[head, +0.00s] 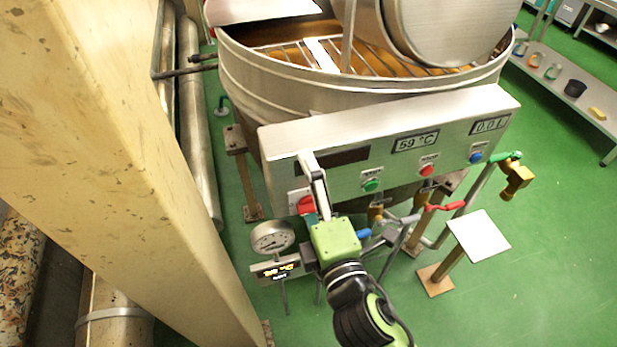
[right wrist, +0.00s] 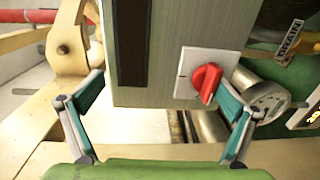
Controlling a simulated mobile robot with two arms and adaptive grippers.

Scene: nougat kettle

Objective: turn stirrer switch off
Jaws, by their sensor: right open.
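The stirrer switch appears to be the red rotary knob on a white square plate at the lower left of the grey control panel's face; it shows in the head view (head: 306,204) and the right wrist view (right wrist: 206,80). Its handle is slightly tilted in the wrist view. My right gripper (head: 318,190) is in front of the panel's lower left corner, partly covering the switch plate. In the wrist view its jaws (right wrist: 165,92) are spread wide and empty, with the knob between them, nearer the right finger. I see no clear contact. My left gripper is out of view.
The control panel (head: 400,125) is fixed to a large kettle (head: 300,90). A green button (head: 371,185), red button (head: 426,170) and blue button (head: 475,157) sit further right. A gauge (head: 271,237) is close left of my gripper. A beige beam (head: 130,150) fills the left.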

